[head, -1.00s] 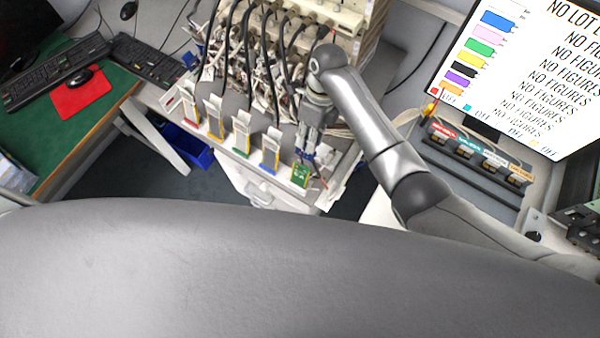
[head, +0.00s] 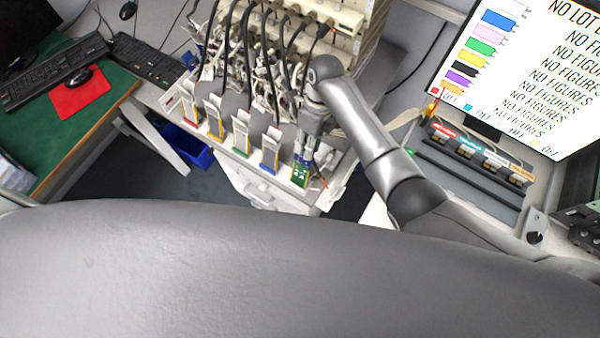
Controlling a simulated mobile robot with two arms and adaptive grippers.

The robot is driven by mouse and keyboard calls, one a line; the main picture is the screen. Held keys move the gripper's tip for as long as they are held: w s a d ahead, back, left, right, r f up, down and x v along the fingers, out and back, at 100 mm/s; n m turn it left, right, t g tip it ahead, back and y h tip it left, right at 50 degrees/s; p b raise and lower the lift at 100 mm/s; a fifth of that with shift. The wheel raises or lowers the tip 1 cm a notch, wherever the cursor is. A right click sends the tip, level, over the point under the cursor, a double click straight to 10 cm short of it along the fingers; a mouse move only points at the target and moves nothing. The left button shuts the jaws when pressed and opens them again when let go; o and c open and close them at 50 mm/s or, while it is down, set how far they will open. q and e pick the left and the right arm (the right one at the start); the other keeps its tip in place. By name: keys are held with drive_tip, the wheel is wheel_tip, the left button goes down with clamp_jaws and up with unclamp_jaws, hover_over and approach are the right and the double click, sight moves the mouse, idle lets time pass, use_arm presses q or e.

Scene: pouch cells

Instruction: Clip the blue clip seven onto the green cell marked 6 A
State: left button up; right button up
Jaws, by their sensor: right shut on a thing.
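The green cell (head: 300,173) stands at the right end of a row of pouch cells on the front of the rack shelf. Its marking is too small to read. My right gripper (head: 306,152) points down just above the top of this cell. It is shut on a small blue thing, likely the blue clip (head: 307,157), which is mostly hidden by the fingers. The clip's number cannot be read. The clip is at or just over the cell's top edge; I cannot tell whether they touch. My left gripper is not in view.
Several pale cells with coloured bottoms, such as the blue-bottomed one (head: 269,153), stand close to the left. Black cables (head: 262,75) hang behind them. A row of labelled holders (head: 480,152) and a screen (head: 530,75) are at the right.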

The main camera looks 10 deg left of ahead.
drive_tip(key=shift+f, duration=0.25)
drive_tip(key=shift+s+a+f, duration=0.1)
drive_tip(key=shift+s+f, duration=0.1)
drive_tip(key=shift+f, duration=0.35)
drive_tip(key=o, duration=1)
drive_tip(key=shift+o, duration=0.2)
drive_tip(key=shift+o, duration=1.4)
drive_tip(key=shift+p+v, duration=0.3)
drive_tip(key=shift+v, duration=2.25)
